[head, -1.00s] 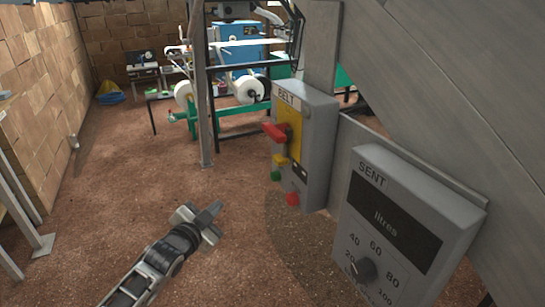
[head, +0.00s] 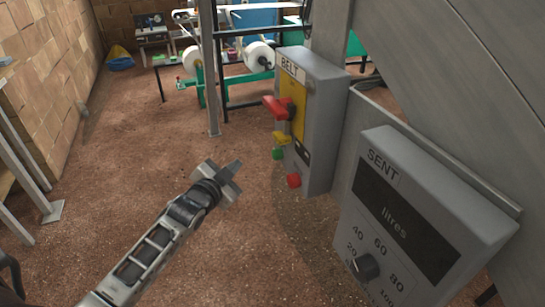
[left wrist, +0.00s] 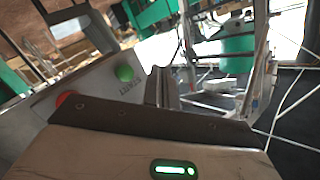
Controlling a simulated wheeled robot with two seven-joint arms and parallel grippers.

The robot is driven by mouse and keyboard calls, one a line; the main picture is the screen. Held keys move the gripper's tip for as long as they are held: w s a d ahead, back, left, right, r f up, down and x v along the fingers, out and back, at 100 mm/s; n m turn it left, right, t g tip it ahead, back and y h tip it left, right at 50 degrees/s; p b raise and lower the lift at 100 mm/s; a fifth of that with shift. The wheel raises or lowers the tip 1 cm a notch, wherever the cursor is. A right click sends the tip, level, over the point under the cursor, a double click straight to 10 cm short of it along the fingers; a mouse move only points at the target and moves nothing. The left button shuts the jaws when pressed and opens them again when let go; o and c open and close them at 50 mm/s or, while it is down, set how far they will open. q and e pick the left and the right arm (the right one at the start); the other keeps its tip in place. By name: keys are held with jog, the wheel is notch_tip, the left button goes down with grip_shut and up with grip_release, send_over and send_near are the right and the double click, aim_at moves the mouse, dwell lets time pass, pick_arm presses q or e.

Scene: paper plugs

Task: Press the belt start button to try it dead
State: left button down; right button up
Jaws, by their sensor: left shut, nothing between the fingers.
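The grey belt box (head: 321,119), labelled BELT, hangs on a grey post right of centre in the head view. It has a red handle (head: 278,107) on a yellow plate, a small yellow part below it, a green button (head: 278,153) and a red button (head: 294,180). My left gripper (head: 236,166) is shut and empty, left of the green button and apart from it. In the left wrist view, the green button (left wrist: 124,73), with upside-down lettering that seems to read START, shows beside my left gripper's fingers (left wrist: 162,86); the red button (left wrist: 65,99) is partly hidden. My right gripper is not in view.
A grey SENT box (head: 425,215) with a litres display and a dial stands at the right. A sloping grey panel (head: 450,70) rises behind it. A metal post (head: 208,70) and machinery with white rolls (head: 258,55) stand farther back.

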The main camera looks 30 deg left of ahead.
aim_at(276, 154)
pick_arm(q)
jog(key=w+d+b, duration=0.1)
jog(key=w+d, duration=0.3)
jog(key=w, duration=0.1)
jog(key=shift+w+d+b, duration=0.15)
jog(key=shift+d+b, duration=0.05)
jog(key=shift+b, duration=0.15)
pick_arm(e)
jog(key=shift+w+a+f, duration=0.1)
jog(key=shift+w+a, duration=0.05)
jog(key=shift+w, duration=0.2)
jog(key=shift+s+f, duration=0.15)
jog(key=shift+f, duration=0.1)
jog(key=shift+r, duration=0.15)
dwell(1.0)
pick_arm(q)
jog(key=shift+w+d, duration=0.3)
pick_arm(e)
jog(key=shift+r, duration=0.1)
